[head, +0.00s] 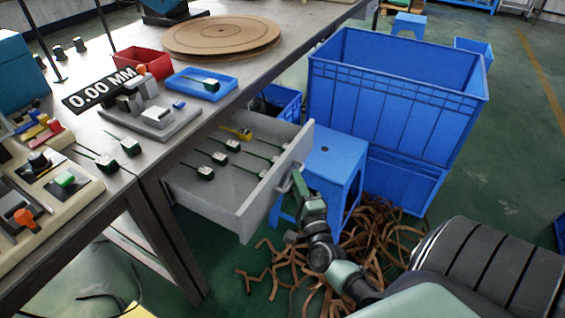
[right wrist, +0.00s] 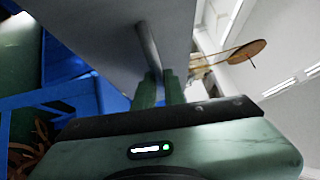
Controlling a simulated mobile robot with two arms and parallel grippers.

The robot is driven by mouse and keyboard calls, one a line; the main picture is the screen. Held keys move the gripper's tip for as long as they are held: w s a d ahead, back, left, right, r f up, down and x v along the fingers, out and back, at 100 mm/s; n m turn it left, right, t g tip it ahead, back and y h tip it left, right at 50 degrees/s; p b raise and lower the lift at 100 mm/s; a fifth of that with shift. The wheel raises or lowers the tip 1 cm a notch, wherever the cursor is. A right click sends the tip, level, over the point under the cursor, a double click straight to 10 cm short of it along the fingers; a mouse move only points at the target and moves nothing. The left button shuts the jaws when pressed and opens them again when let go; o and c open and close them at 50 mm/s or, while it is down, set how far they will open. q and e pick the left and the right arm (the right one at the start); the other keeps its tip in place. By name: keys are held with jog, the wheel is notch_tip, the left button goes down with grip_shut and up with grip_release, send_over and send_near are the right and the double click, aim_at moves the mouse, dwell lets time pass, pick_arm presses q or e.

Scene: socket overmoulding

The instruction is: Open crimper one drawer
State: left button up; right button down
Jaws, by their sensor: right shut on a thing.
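A grey drawer (head: 222,205) stands pulled out from under the workbench in the head view. Several dark plugs with thin leads and a yellow item lie inside it. My right gripper (head: 297,180) is at the outer face of the drawer front, shut on its handle (head: 285,184). In the right wrist view, the two green fingers (right wrist: 161,88) close around the metal bar of the handle (right wrist: 148,45), against the pale drawer front (right wrist: 105,30). My left gripper is not in view.
A blue stool (head: 335,160) and large stacked blue crates (head: 390,110) stand right of the drawer. Brown strips (head: 375,235) litter the floor below. The bench (head: 150,170) carries a 0.00 MM gauge (head: 100,90), a red tray (head: 140,60), a blue tray (head: 180,88) and a round board (head: 222,35).

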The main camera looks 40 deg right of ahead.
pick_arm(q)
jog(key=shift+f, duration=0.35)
pick_arm(e)
jog(key=shift+s+d+f, duration=0.1)
jog(key=shift+s+d, duration=0.2)
jog(key=shift+s, duration=0.45)
jog(key=shift+s+d+r, duration=0.1)
jog(key=shift+s+d, duration=0.15)
jog(key=shift+s, duration=0.5)
jog(key=shift+s+d+f, duration=0.1)
jog(key=shift+s+d, duration=0.2)
jog(key=shift+s, duration=0.45)
jog(key=c, duration=1.5)
grip_release()
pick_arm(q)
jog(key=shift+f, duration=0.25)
pick_arm(e)
jog(key=v, duration=0.7)
jog(key=shift+s+a, duration=0.15)
jog(key=shift+s, duration=0.2)
